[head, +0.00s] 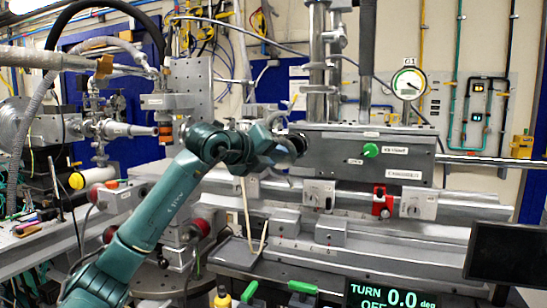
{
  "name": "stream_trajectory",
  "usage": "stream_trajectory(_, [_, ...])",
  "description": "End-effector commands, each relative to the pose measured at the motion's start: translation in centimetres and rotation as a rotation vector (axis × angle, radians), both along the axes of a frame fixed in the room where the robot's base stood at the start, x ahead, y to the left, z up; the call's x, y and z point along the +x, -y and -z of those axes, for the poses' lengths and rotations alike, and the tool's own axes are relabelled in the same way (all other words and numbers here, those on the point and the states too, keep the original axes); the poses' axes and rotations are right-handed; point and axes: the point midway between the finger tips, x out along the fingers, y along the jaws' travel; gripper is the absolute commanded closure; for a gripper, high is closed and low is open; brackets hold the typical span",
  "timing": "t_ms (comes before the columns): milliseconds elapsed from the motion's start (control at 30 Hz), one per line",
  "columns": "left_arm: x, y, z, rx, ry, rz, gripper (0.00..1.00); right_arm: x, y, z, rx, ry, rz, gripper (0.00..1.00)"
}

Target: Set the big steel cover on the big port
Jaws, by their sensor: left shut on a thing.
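My left gripper (287,149) reaches in on the teal arm and is shut at the left end of the long grey housing. What it holds is mostly hidden by the fingers and wrist; only a little dark and grey shows around them, and I take it for the big steel cover. The big port cannot be made out clearly; the gripper hides that end of the housing. I cannot tell whether the held thing touches the housing. My right gripper is not in view.
The grey housing (345,150) carries a green knob (371,150), with a round dial gauge (408,84) above it. A red block (382,203) sits on the rail below. A dark monitor (505,252) and a green-text display (390,294) stand at the front right. Cables and pipes crowd the left.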

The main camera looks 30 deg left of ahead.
Motion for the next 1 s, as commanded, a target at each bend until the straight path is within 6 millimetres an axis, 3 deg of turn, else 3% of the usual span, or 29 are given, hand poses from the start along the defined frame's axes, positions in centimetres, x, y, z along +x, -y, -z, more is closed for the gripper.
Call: stream_trajectory(1000, [8.1,-1.9,-0.2,-0.001,0.001,0.001,0.98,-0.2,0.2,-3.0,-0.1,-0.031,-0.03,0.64])
